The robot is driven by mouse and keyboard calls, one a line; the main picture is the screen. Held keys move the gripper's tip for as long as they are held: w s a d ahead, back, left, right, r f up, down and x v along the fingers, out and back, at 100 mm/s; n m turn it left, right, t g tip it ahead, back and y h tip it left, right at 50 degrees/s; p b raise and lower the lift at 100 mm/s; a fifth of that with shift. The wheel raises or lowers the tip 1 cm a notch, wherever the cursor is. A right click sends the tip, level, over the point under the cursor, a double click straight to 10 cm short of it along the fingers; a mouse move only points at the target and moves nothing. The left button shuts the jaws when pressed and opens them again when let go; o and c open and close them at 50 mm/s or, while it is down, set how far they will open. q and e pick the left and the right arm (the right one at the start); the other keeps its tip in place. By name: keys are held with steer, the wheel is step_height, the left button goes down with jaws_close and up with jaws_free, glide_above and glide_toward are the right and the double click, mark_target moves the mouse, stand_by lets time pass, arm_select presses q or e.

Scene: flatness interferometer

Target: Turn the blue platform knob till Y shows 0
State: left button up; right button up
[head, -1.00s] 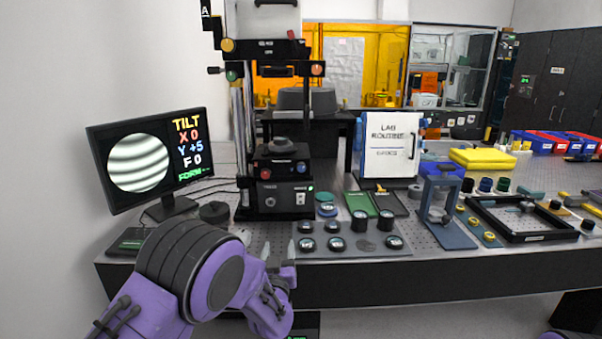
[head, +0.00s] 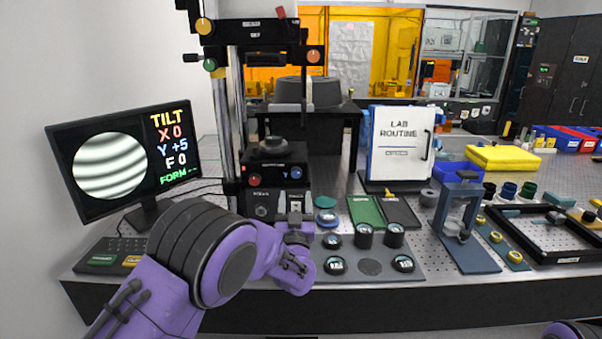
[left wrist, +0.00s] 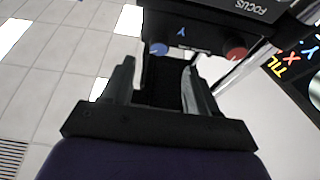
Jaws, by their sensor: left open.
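The blue knob (head: 297,172) is on the right front of the black platform (head: 275,165) under the interferometer column. It also shows in the left wrist view (left wrist: 158,49), near the Y mark. My left gripper (head: 294,212) is open and empty, below and in front of the blue knob in the head view. In the left wrist view its two fingers (left wrist: 160,75) point toward the platform, apart from each other, with the blue knob between and beyond them. The monitor (head: 125,160) reads X 0, Y +5, F 0 beside curved fringes. My right gripper is out of view.
The red knob (head: 254,180) is left of the blue one. A grey mat (head: 385,270) with several round pieces lies in front of the platform. A blue stand (head: 462,230) and a black frame (head: 560,255) are to the right.

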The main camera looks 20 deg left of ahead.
mark_target(296, 175)
arm_select(q)
steer(key=p+x, duration=0.2)
steer(key=x, duration=0.5)
steer(key=shift+w+a+r+p, duration=0.15)
steer(key=shift+w+p, duration=0.1)
steer(key=shift+p, duration=0.15)
steer(key=shift+w, duration=0.2)
steer(key=shift+c, duration=0.6)
steer(key=c, duration=0.9)
